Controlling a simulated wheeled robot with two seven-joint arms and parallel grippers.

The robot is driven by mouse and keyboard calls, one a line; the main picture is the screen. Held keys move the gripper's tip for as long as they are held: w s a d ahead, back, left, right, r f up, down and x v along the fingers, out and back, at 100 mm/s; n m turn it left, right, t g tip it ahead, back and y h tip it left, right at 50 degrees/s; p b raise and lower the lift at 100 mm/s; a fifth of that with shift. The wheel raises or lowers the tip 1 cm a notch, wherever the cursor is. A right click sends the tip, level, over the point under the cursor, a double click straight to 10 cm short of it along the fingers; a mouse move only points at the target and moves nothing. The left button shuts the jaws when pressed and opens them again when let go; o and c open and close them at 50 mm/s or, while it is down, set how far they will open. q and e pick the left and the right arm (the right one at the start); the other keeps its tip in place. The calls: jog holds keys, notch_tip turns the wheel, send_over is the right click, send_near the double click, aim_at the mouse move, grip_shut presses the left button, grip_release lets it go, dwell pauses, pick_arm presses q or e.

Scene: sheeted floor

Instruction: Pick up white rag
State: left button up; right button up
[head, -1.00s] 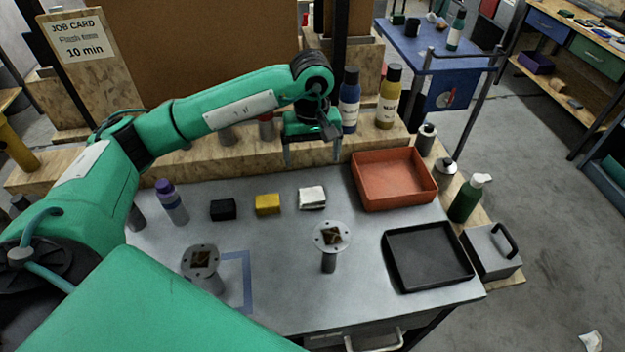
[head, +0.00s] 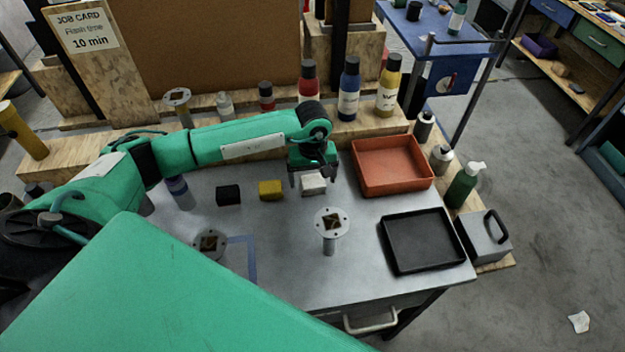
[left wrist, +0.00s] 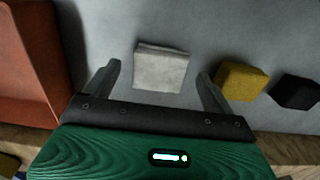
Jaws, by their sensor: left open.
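The white rag (head: 313,184) is a small folded block on the grey table, to the right of the yellow block. In the left wrist view the rag (left wrist: 161,67) lies between and just beyond the two fingertips. My left gripper (head: 314,183) is open, low over the rag, with its fingers on either side of it in the head view. In the left wrist view the open fingers of the gripper (left wrist: 160,75) are apart from the rag. My right gripper is not in view.
A yellow block (head: 271,190) and a black block (head: 228,195) sit left of the rag. A red tray (head: 427,187) is close on the right, with a black tray (head: 384,262) nearer. A round-topped metal stand (head: 331,222) stands in front. Bottles (head: 348,90) line the back ledge.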

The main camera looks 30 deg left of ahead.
aim_at(313, 180)
pick_arm(q)
jog(key=shift+f, duration=0.3)
jog(key=c, duration=0.9)
jog(key=shift+c, duration=0.8)
jog(key=shift+r, duration=0.1)
notch_tip(313, 180, up, 20)
jog(key=b, duration=0.4)
jog(key=shift+b, duration=0.35)
